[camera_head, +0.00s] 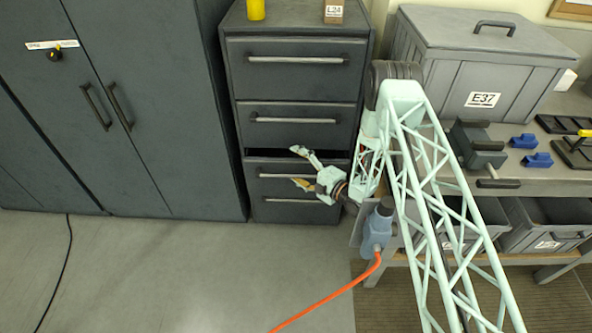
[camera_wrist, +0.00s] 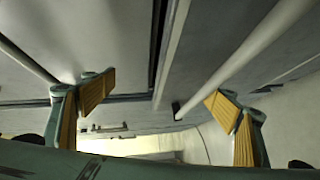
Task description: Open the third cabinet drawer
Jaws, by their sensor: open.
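The dark grey cabinet (camera_head: 235,90) stands in the middle of the head view with its drawers stacked. The third drawer (camera_head: 262,212) stands slightly out, with a dark gap above its front. Its pale bar handle (camera_head: 272,174) runs across the front, and its right part is hidden by my gripper. My gripper (camera_head: 298,169) is open at the right half of this drawer, one finger above the handle line and one below. In the wrist view, a bar handle (camera_wrist: 235,62) ends between the spread yellow-padded fingers (camera_wrist: 158,98). No contact with it is clear.
The first drawer (camera_head: 245,80) and second drawer (camera_head: 260,133) look shut. A tall grey locker (camera_head: 150,90) stands at left. At right, a workbench (camera_head: 535,183) carries a lidded grey bin (camera_head: 440,75) and a vise (camera_head: 475,140).

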